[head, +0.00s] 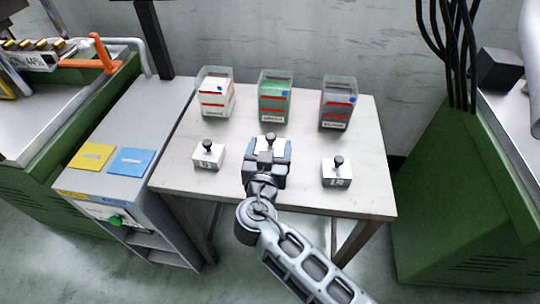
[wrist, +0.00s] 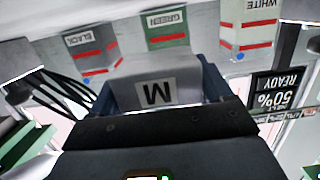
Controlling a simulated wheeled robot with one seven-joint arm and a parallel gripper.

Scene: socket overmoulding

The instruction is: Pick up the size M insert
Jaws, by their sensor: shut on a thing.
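The size M insert is a white block (wrist: 140,72) with a black M label, upside down in the wrist view. It sits between the two jaws of my gripper (wrist: 160,85), which are shut on its sides. In the head view my gripper (head: 268,152) is over the middle of the table, and the insert's white top with a dark knob (head: 269,141) shows between the jaws. The arm hides the rest of it. I cannot tell whether its underside touches the table.
Similar white inserts with black knobs stand left (head: 208,158) and right (head: 337,174) on the white table (head: 300,190). White (head: 215,98), green (head: 273,104) and black (head: 337,108) bins line the back. A grey cabinet (head: 120,195) with yellow and blue pads is at left; green machines flank both sides.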

